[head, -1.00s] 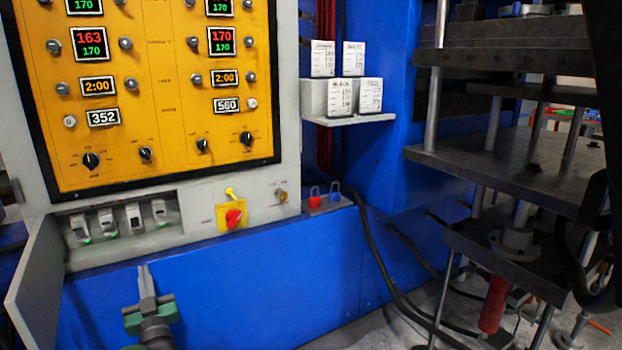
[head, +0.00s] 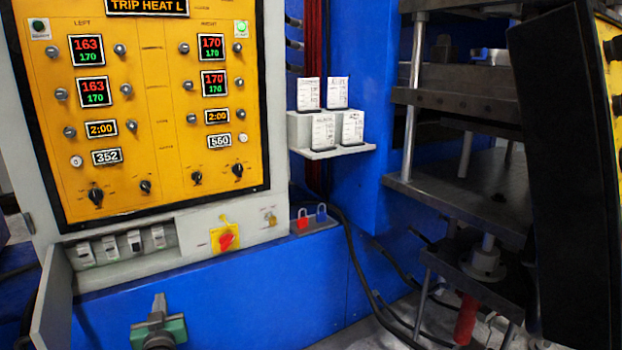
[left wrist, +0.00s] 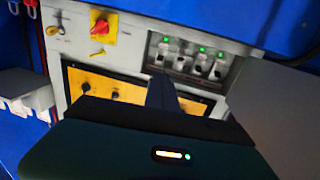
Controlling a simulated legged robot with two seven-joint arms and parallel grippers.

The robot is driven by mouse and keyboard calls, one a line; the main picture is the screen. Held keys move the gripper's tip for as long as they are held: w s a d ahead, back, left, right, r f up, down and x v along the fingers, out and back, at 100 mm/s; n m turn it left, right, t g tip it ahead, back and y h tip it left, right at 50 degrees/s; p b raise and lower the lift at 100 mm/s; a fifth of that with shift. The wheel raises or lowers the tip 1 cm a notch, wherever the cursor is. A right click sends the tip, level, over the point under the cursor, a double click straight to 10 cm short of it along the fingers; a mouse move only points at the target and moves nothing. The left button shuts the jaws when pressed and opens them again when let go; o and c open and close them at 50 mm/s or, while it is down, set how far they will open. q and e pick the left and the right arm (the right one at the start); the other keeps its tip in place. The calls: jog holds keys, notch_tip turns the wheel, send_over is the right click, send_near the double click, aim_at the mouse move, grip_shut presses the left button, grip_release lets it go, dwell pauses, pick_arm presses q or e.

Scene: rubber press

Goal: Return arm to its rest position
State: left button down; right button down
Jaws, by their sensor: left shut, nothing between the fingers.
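My left gripper (head: 158,306) is at the bottom left of the head view, in front of the blue base below the control panel. Its fingers point up, are shut and hold nothing. In the left wrist view the gripper's dark fingers (left wrist: 161,92) show in front of the yellow panel and the breaker row. The fingers look apart from every surface, though the exact gap is hard to judge. My right gripper does not show in either view.
The yellow control panel (head: 150,110) has an open grey door (head: 52,300) at its lower left. A red rotary switch (head: 226,240) and breakers (head: 122,246) sit below it. A shelf of cards (head: 332,152) and the press (head: 465,190) stand right. A large black panel (head: 565,180) fills the right edge.

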pick_arm(q)
jog(key=s+d+r+m+g+h+p, duration=0.1)
jog(key=s+d+r+g+h+p, duration=0.1)
jog(key=s+d+r+p, duration=0.3)
jog(key=d+r+m+g+h+p, duration=0.15)
jog(key=r+p, duration=0.25)
jog(key=p, duration=0.4)
jog(key=s+d+r+g+h+p, duration=0.1)
jog(key=s+d+r+g+p, duration=0.2)
jog(key=s+p, duration=0.4)
jog(key=s+d+r+m+g+h+p, duration=0.1)
jog(key=s+d+r+g+p, duration=0.2)
jog(key=s, duration=0.8)
jog(key=s+d+r+m+g+h+p, duration=0.1)
jog(key=s+d+r+g+p, duration=0.3)
jog(key=s+p, duration=0.6)
jog(key=shift+w+p+v, duration=0.25)
jog(key=shift+p+v, duration=0.65)
jog(key=shift+v, duration=0.1)
jog(key=shift+r, duration=0.1)
